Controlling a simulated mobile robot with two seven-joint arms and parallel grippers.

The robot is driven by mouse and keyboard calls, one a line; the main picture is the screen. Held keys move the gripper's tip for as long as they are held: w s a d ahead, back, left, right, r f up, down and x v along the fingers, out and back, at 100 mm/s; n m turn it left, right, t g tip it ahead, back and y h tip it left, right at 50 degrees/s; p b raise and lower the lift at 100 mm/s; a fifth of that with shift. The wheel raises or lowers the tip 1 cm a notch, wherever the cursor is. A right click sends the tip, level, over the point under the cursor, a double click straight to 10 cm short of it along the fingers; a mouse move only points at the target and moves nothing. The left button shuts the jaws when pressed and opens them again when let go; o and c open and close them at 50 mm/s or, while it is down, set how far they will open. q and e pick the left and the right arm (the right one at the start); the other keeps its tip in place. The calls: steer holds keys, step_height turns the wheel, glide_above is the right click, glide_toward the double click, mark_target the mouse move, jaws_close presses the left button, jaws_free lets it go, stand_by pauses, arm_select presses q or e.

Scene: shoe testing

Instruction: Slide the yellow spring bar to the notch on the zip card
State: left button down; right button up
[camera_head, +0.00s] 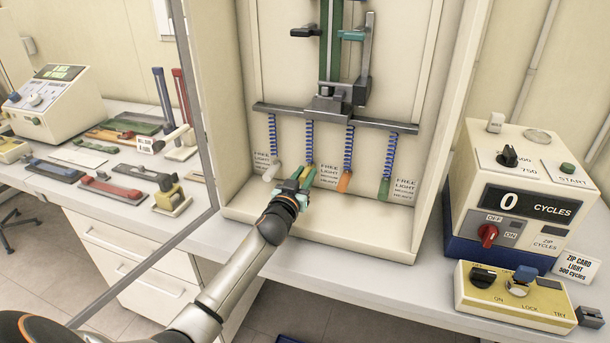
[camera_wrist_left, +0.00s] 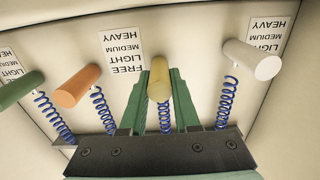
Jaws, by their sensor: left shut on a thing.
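The yellow spring bar (camera_wrist_left: 159,82) hangs on a blue coil spring and sits between the green fingers of my left gripper (camera_wrist_left: 158,95) in the wrist view. In the head view my left gripper (camera_head: 300,181) is at the yellow bar (camera_head: 308,172), shut on it, and hides part of it. A scale label (camera_wrist_left: 123,50) reading FREE, LIGHT, MEDIUM, HEAVY is beside the bar. I cannot tell which mark the bar is level with. The zip card (camera_head: 577,268) reads "LIGHT 500 cycles" and stands at the right. My right gripper is not in view.
White (camera_head: 271,171), orange (camera_head: 344,181) and green (camera_head: 385,188) bars hang on springs beside the yellow one. A grey crossbar (camera_head: 290,113) is above them. The cycle counter (camera_head: 523,192) shows 0, and a yellow switch box (camera_head: 517,294) is at right. Cabinet walls flank the rig.

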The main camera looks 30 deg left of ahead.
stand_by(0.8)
arm_select(q)
steer(key=shift+f+b, duration=0.75)
steer(key=shift+f, duration=0.2)
steer(key=shift+r, duration=0.1)
steer(key=c, duration=0.6)
jaws_free()
steer(key=shift+c, duration=0.2)
steer(key=shift+s, duration=0.1)
steer(key=v, duration=1.2)
steer(key=shift+s, duration=0.25)
